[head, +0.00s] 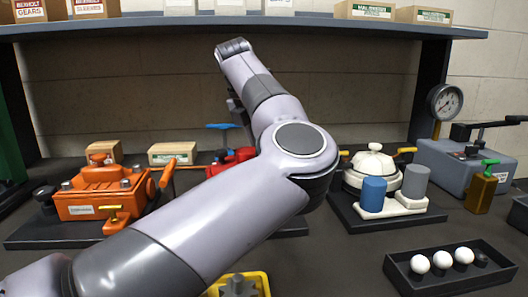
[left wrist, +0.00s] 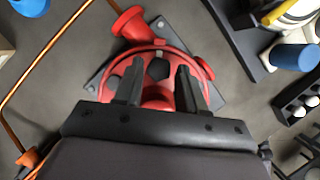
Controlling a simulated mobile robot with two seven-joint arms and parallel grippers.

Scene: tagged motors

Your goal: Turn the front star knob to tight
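A red motor (head: 232,158) stands on the middle of the bench, mostly hidden behind my left arm in the head view. The left wrist view shows it from above as a round red housing (left wrist: 150,53) on a grey base plate (left wrist: 97,82). A dark five-sided part (left wrist: 158,69) sits on its top; I cannot tell whether it is the star knob. My left gripper (left wrist: 158,88) is open, its two dark fingers apart over the red housing, nothing visibly held. Contact is unclear. The head view does not show its fingers. My right gripper is not in view.
An orange motor (head: 88,205) stands left, a white machine (head: 373,165) and blue cylinder (head: 373,193) right. A black tray (head: 400,282) holds white balls. A yellow bin (head: 262,280) with a grey gear-like part is at the front. A shelf (head: 130,27) spans above.

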